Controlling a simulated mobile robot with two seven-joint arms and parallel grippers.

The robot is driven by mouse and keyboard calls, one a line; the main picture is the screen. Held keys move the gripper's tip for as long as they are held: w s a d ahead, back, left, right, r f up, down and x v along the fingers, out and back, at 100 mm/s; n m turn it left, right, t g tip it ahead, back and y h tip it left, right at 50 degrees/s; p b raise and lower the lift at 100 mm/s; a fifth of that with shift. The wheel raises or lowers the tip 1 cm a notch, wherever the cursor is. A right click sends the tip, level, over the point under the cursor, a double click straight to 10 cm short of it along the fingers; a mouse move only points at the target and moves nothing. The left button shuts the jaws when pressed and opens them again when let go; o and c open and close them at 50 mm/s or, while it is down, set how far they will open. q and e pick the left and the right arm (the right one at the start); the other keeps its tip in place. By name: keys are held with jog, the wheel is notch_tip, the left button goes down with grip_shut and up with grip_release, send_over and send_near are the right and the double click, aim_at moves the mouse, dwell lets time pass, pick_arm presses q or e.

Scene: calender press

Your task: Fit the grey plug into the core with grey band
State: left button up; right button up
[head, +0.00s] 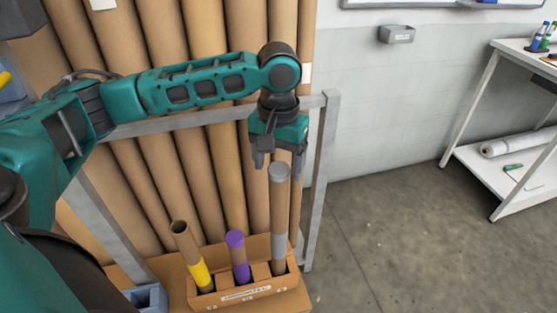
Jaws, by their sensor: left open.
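The core with grey band (279,212) stands upright in the right compartment of a cardboard box. Its grey band (279,246) is low on the tube. The grey plug (279,169) shows as a grey cap at the core's top end; how deep it sits I cannot tell. My left gripper (278,165) is open, pointing down right at the plug, with its fingers apart around or just above it. Whether they touch it I cannot tell. My right gripper is not in view.
The cardboard box (245,293) also holds a yellow-banded core (190,248) with an open top and a purple-banded core (239,257) with a purple top. A grey metal rack post (323,180) stands close right of my gripper, with long brown tubes behind. Floor at right is clear.

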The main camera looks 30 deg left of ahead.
pick_arm(q)
notch_tip(320, 180, up, 13)
dwell(0.6)
dwell(0.5)
jog(key=w+d+f+m+t+h, duration=0.2)
jog(key=d+f+t+h, duration=0.1)
jog(key=d+f, duration=0.65)
jog(key=w+d+f+m+t+h, duration=0.1)
jog(key=d+f+t+h, duration=0.35)
jog(key=f, duration=0.85)
jog(key=s+a+f+m+t+y, duration=0.1)
jog(key=s+a+f+y, duration=0.1)
jog(key=s+f, duration=0.4)
jog(key=s+a+f+t+y, duration=0.2)
jog(key=s+a+f+y, duration=0.1)
jog(key=s+f, duration=0.3)
jog(key=shift+s+a+m, duration=0.3)
jog(key=shift+s+m, duration=0.1)
jog(key=shift+s, duration=0.7)
